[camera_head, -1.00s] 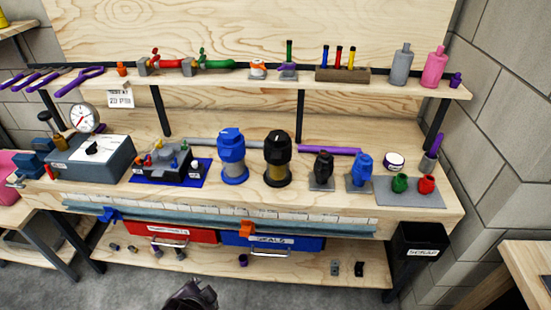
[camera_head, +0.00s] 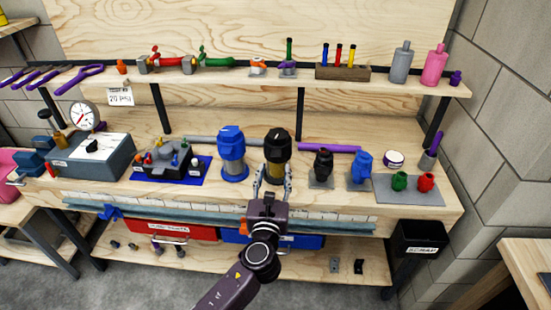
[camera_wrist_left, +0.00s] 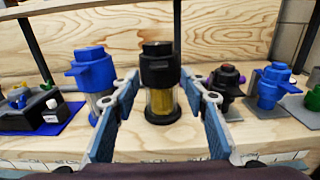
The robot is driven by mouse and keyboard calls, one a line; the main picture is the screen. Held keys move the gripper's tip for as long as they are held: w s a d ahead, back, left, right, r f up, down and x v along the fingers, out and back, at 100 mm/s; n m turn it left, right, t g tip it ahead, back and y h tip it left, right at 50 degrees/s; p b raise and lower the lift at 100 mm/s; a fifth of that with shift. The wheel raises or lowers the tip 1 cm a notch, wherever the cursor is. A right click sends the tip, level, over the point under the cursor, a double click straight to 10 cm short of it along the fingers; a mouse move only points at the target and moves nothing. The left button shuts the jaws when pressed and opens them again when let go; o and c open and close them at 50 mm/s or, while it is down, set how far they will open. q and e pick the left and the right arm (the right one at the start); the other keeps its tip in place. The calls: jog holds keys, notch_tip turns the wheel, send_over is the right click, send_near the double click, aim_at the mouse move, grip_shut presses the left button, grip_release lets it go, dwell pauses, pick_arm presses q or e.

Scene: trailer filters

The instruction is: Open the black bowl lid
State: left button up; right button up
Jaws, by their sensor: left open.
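The black bowl lid (camera_head: 277,143) sits upright on a filter with a clear bowl holding something yellow, on the bench. In the left wrist view the black lid (camera_wrist_left: 159,68) is above the yellow-filled bowl (camera_wrist_left: 162,101), near the picture's middle. My left gripper (camera_head: 272,182) is in front of the filter, its fingers spread toward the bowl. In the left wrist view the open fingers (camera_wrist_left: 160,100) frame the filter on both sides; I cannot tell whether they touch it. The filter's lower part is partly hidden by the gripper in the head view. My right gripper is not in view.
A blue-lidded filter (camera_head: 232,150) stands close on the left. A small black filter (camera_head: 321,167) and a small blue one (camera_head: 361,168) stand on the right. A purple bar (camera_head: 330,149) lies behind. The shelf (camera_head: 230,84) runs above the bench.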

aim_at(276, 157)
pick_arm(q)
jog(key=shift+w, duration=3.15)
jog(key=shift+c, duration=0.6)
grip_shut()
